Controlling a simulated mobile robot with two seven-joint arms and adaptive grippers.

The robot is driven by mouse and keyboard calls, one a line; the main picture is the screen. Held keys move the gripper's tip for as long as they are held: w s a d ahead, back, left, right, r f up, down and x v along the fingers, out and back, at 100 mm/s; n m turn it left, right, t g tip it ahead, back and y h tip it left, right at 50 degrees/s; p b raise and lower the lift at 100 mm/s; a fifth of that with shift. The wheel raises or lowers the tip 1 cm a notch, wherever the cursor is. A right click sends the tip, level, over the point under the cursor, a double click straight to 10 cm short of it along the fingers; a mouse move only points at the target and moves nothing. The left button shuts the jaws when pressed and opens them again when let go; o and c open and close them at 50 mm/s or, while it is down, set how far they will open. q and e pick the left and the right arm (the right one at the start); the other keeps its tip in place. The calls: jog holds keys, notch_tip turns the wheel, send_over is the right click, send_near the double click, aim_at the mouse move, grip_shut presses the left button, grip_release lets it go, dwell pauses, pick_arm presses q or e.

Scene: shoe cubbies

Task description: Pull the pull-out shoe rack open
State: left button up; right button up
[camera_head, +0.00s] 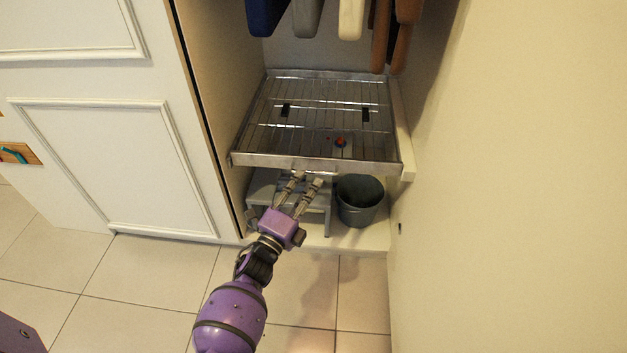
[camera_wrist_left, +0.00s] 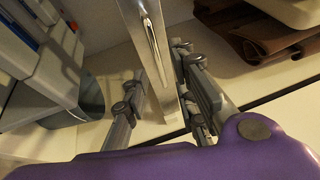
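The pull-out shoe rack (camera_head: 315,122) is a metal wire shelf low in the cabinet, with a flat metal front rail (camera_head: 262,160). My left gripper (camera_head: 308,181) is at the rail's lower edge, near its middle, with two fingers apart. In the left wrist view, the rail (camera_wrist_left: 153,60) with a slim raised handle-like strip runs between the fingers of my left gripper (camera_wrist_left: 160,85). The fingers are spread, one on each side and close to the rail; contact cannot be made out. My right gripper is not in view.
Below the rack are a dark grey bucket (camera_head: 361,203) and a grey step stool (camera_head: 262,187). Clothes (camera_head: 352,18) hang above. A white panelled door (camera_head: 110,165) stands left, a plain wall (camera_head: 510,180) right. Tiled floor in front is free.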

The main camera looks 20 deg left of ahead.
pick_arm(q)
jog(key=shift+b+x, duration=0.4)
jog(key=shift+x, duration=1.5)
grip_shut()
